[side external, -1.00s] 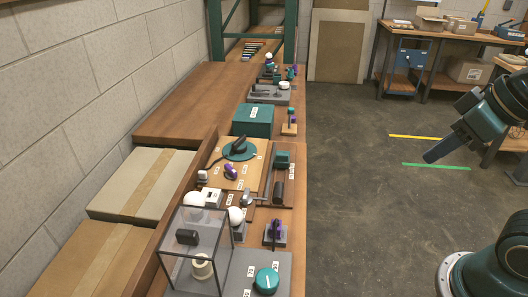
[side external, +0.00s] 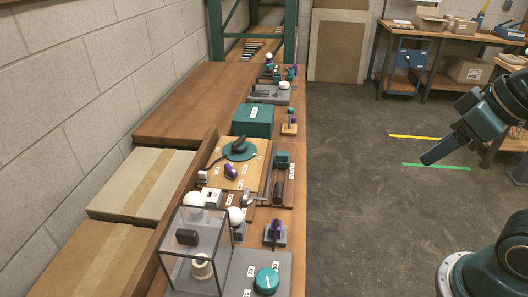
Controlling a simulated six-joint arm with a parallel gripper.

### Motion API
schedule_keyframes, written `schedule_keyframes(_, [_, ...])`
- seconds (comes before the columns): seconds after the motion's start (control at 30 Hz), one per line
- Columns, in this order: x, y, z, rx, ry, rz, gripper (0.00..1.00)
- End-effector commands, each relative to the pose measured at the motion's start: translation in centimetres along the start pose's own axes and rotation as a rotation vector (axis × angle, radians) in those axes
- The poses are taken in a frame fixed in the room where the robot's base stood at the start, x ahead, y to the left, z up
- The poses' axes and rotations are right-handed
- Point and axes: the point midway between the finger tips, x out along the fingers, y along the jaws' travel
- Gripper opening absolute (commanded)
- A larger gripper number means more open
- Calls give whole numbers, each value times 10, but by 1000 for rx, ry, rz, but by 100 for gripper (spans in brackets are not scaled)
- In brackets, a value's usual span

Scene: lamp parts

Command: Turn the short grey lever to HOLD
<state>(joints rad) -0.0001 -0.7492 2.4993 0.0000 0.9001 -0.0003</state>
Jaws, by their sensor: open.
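A short grey lever (side external: 252,200) appears to lie on the bench near the middle of the panels, beside the brown board with the dark handle. It is small here, and I cannot read the labels around it or tell which one it points at. My gripper (side external: 430,158) hangs over the floor at the right, well apart from the bench and the lever. Its dark blue fingers overlap from this side, so the gap between them is hidden. It touches nothing and holds nothing that I can see.
A clear box (side external: 193,250) stands at the front of the bench, beside a teal knob (side external: 267,281). A teal dial (side external: 239,149), a brown board (side external: 275,190) and a teal box (side external: 253,120) stand farther back. White balls are near the lever. The floor between bench and arm is clear.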

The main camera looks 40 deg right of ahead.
Motion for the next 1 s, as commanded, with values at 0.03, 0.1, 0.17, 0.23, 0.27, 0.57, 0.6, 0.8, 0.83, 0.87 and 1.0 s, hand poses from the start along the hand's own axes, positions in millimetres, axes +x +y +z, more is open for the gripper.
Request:
schedule_keyframes(0.03, [0, 0, -1, -2, -1, -1, 62])
schedule_keyframes(0.1, [0, -1, -4, -8, -5, -2, 65])
schedule_keyframes(0.17, [0, -2, -8, -17, -11, -4, 65])
schedule_keyframes(0.23, [-1, -3, -15, -30, -20, -7, 65])
schedule_keyframes(0.27, [-1, -4, -18, -37, -26, -9, 65])
schedule_keyframes(0.57, [6, -17, -72, -149, -100, -35, 65])
schedule_keyframes(0.6, [8, -20, -80, -166, -110, -39, 65])
schedule_keyframes(0.8, [24, -35, -118, -252, -163, -59, 65])
schedule_keyframes(0.83, [26, -37, -124, -264, -170, -62, 65])
schedule_keyframes(0.87, [29, -40, -129, -276, -178, -65, 65])
schedule_keyframes(1.0, [46, -53, -153, -337, -216, -80, 65])
